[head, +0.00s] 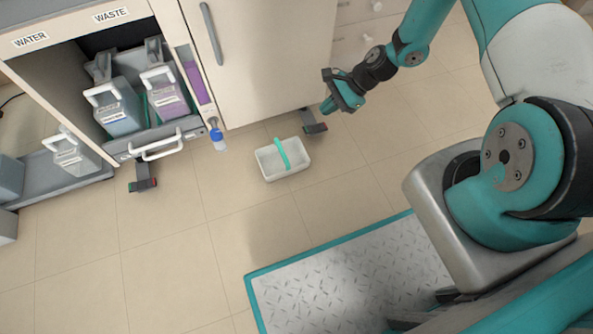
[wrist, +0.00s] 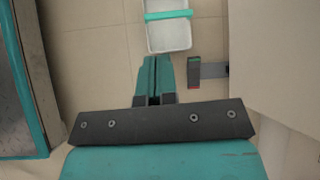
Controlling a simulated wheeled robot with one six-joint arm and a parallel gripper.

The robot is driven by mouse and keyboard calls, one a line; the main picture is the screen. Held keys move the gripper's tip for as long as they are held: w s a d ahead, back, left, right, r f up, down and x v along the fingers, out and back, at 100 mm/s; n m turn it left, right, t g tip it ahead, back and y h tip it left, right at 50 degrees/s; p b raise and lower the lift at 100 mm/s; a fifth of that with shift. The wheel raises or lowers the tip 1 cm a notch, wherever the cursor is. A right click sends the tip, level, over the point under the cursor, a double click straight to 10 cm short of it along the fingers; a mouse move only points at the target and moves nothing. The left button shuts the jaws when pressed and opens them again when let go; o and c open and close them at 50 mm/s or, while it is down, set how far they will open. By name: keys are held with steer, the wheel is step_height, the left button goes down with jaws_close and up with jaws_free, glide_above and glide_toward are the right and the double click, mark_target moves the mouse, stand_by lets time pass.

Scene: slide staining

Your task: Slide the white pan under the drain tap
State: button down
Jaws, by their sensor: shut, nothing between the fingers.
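The white pan (head: 269,166) sits on the tiled floor in front of the cabinet, with a green handle (head: 282,152) across it. It also shows at the top of the wrist view (wrist: 171,36), partly cut off by the frame edge. The drain tap (head: 217,138), with a blue part and a pale lower end, hangs at the cabinet's lower front. The pan stands to the right of the tap and lower in the head view, apart from it. My gripper (head: 329,105) is shut and empty, above and to the right of the pan. The wrist view shows its fingers (wrist: 155,78) together, not touching the pan.
The floor between pan and tap looks clear. A metal plate (head: 340,280) lies in front.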

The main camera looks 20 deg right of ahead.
mark_target(309, 162)
step_height(309, 162, down, 14)
steer(key=s+d+r+m+b, duration=0.1)
steer(key=s+m+b, duration=0.2)
steer(key=m+b, duration=0.1)
steer(key=shift+t, duration=0.3)
steer(key=b+x, duration=0.4)
steer(key=x, duration=0.5)
steer(key=shift+w+f+b, duration=0.1)
steer(key=shift+f+b, duration=0.2)
steer(key=a+b, duration=0.1)
steer(key=w+a, duration=0.1)
steer(key=a, duration=0.1)
steer(key=shift+a+f+b, duration=0.15)
steer(key=shift+a+b, duration=0.15)
steer(key=shift+b, duration=0.1)
steer(key=shift+a, duration=0.5)
